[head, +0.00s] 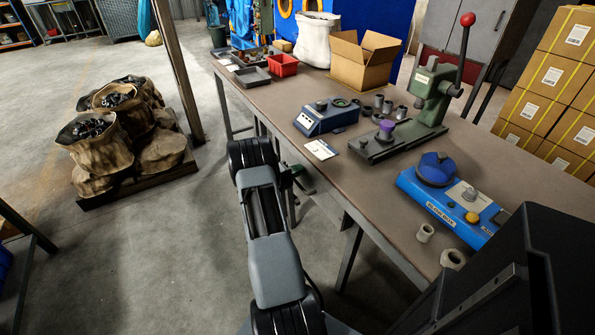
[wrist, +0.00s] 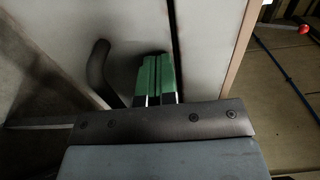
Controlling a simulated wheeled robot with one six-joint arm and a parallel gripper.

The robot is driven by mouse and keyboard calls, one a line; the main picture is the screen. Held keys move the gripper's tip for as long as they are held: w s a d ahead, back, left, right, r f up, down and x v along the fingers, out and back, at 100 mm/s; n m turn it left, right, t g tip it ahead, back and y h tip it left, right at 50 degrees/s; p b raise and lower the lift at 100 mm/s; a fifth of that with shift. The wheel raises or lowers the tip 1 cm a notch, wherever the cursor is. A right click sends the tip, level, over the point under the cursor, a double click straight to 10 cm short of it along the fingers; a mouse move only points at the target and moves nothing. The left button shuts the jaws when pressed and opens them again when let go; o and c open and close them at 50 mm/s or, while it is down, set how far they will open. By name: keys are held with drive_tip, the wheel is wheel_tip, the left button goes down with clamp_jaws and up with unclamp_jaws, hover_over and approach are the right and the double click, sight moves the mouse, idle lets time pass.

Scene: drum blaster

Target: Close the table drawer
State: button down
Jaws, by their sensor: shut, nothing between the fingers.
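The workbench table (head: 385,180) runs diagonally through the head view. Contact with the panel cannot be told. In the head view the gripper is mostly hidden behind my arm.
On the tabletop are a green press (head: 432,95), a blue boxed device (head: 450,205), a cardboard box (head: 364,60) and a red bin (head: 284,65). A pallet of sacks (head: 130,130) stands on the floor at left. Floor between the sacks and my arm is clear.

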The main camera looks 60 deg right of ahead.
drive_tip(key=shift+d+r, duration=0.2)
drive_tip(key=shift+d, duration=0.05)
drive_tip(key=p+v, duration=0.2)
drive_tip(key=v, duration=1.2)
drive_tip(key=shift+a+f, duration=0.2)
